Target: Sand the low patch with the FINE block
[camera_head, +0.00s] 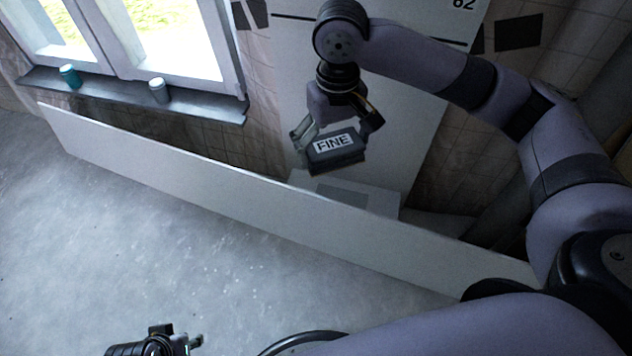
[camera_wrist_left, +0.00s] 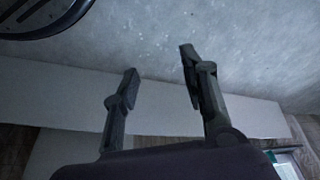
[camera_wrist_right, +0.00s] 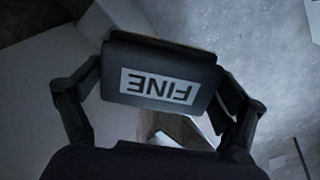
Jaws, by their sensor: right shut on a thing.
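The FINE block (camera_head: 335,150) is a dark block with a white label reading FINE. My right gripper (camera_head: 337,137) is shut on it, a finger at each side, and holds it up in front of the tall pale panel (camera_head: 400,105). The block also fills the middle of the right wrist view (camera_wrist_right: 160,75). A grey rectangular patch (camera_head: 342,196) shows low down, below the block and apart from it, on a pale surface. My left gripper (camera_wrist_left: 158,62) is open and empty over the floor; only part of it shows at the bottom of the head view.
A long white board (camera_head: 230,200) stands on edge across the floor, between me and the patch. A teal can (camera_head: 69,77) and a grey can (camera_head: 158,91) stand on the windowsill (camera_head: 120,95). The grey floor (camera_head: 130,240) at left is clear.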

